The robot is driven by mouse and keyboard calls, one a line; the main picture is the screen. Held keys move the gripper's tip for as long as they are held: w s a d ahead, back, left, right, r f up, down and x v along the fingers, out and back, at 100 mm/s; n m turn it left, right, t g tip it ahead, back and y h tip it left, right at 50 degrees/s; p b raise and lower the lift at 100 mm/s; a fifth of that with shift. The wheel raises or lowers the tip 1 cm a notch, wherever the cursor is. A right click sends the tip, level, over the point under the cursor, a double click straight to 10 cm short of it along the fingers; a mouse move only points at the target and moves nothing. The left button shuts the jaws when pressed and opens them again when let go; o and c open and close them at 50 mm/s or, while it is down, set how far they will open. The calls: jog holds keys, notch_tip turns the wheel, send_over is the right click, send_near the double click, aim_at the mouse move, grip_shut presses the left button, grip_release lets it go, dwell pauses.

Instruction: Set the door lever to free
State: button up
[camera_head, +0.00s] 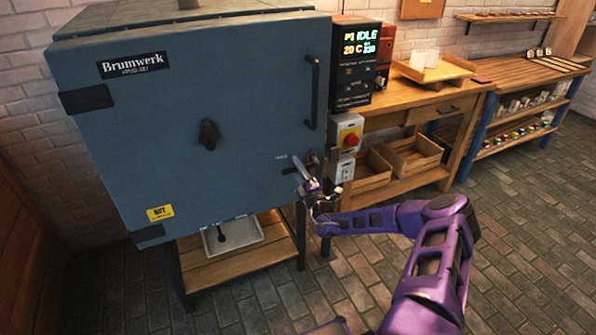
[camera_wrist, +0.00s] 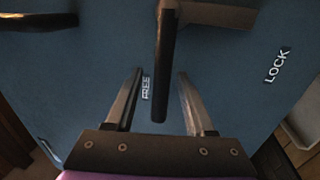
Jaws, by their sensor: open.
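The door lever is a dark bar (camera_wrist: 160,60) in the wrist view. It runs down from the top of the picture, and its free end is beside the word FREE (camera_wrist: 146,87). The word LOCK (camera_wrist: 277,65) is farther right, apart from the bar. My gripper (camera_wrist: 160,74) is open, with one finger on each side of the bar and a visible gap to each. In the head view my gripper (camera_head: 304,172) is at the lower right of the blue kiln door (camera_head: 150,130) and partly hides the lever there.
The kiln door has a black pull handle (camera_head: 312,92) and a central dark knob (camera_head: 208,134). A control box with a red knob (camera_head: 349,139) is right of the door. A wooden workbench (camera_head: 415,105) stands beyond. The brick floor in front is clear.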

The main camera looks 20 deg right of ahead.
jog(key=s+f, duration=0.3)
jog(key=s, duration=1.4)
jog(key=shift+d+f, duration=0.2)
jog(key=shift+d, duration=0.05)
